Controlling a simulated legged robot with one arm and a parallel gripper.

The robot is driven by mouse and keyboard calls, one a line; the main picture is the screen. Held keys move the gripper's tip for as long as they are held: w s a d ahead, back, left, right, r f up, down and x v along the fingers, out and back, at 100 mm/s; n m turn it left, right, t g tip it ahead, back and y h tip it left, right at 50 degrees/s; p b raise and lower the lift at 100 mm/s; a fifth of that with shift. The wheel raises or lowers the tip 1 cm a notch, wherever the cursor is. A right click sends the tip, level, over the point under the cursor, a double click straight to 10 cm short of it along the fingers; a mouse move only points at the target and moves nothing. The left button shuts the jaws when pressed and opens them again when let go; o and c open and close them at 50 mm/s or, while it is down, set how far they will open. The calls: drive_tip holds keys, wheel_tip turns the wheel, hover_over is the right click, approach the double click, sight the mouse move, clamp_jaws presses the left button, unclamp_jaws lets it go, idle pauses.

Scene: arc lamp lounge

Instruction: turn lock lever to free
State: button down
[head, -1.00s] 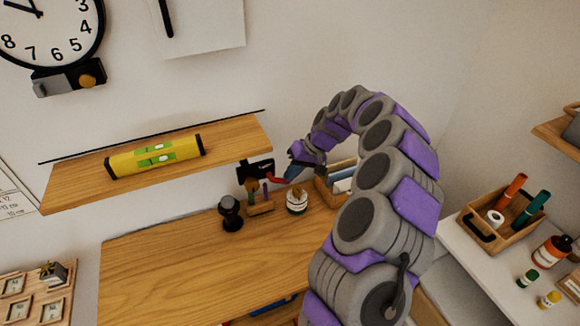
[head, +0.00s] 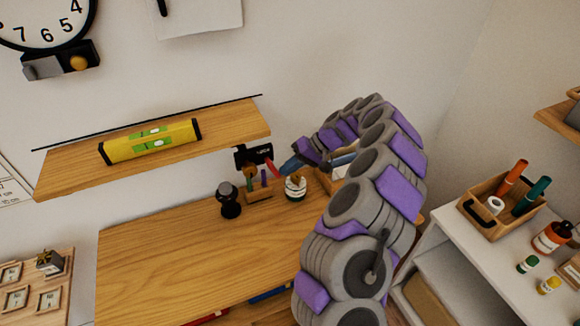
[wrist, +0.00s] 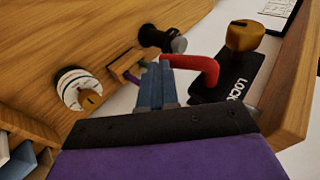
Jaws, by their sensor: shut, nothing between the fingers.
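The lock is a black plate (wrist: 225,82) marked LOCK, with a red lever (wrist: 200,64) and a brass-coloured knob (wrist: 247,36). In the head view the plate (head: 256,153) is on the wall just under the shelf's right end, and the red lever (head: 273,166) slopes down to the right. My gripper (wrist: 155,72) is shut and empty, its blue fingers beside the lever's free end. I cannot tell if they touch it. In the head view my gripper (head: 289,166) is just right of the lever.
Below are a wooden desk (head: 180,260), a black stamp-like object (head: 229,200), a small pen holder (head: 258,195) and a striped jar (head: 295,188). A wooden shelf (head: 75,178) with a yellow level (head: 150,142) is left of the lock. A box of papers stands close behind my arm.

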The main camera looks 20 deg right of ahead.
drive_tip(key=shift+a+f, duration=0.25)
drive_tip(key=shift+f, duration=0.1)
drive_tip(key=shift+r, duration=0.25)
drive_tip(key=shift+r, duration=0.6)
drive_tip(key=shift+s+d, duration=0.1)
